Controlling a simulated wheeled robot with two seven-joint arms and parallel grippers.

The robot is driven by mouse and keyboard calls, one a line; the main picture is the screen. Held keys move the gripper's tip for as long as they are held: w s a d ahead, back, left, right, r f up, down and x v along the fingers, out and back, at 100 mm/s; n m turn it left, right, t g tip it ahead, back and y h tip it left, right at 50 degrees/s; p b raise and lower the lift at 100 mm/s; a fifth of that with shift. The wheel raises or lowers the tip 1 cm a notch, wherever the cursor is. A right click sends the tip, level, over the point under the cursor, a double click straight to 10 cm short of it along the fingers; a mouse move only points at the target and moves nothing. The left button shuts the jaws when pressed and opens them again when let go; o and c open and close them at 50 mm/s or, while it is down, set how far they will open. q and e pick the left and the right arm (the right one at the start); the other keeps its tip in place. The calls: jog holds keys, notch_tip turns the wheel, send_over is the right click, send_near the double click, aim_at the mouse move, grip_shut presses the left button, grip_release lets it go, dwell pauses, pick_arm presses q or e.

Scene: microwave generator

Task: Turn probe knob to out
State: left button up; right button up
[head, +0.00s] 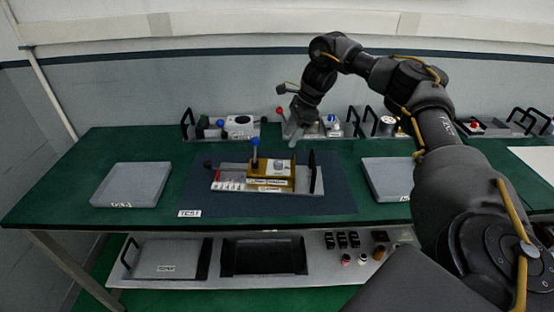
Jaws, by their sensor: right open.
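A device on a light base plate (231,185) sits on the dark TEST mat (335,197) in the middle of the table. It carries a brass-coloured block (268,181) with small labels, too small to read. A blue-topped lever (255,148) stands upright on it, and a small grey round part (281,165) sits on top of the block. I cannot tell which part is the probe knob, or its setting. My right gripper (289,112) is open and empty, above and behind the device, apart from it. My left gripper is not in view.
A grey tray (131,184) lies left of the mat and another (388,178) right of it, partly behind my right arm. A lower shelf (215,270) holds bins and small parts.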

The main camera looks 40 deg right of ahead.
aim_at(279, 162)
jog(key=x, duration=0.8)
jog(key=shift+s+d+f+p, duration=0.1)
jog(key=shift+d+f+p, duration=0.05)
jog(key=shift+f+p, duration=0.25)
jog(key=shift+x, duration=0.85)
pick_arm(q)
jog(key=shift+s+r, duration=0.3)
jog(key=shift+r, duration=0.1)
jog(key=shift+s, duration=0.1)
pick_arm(e)
jog(key=c, duration=1)
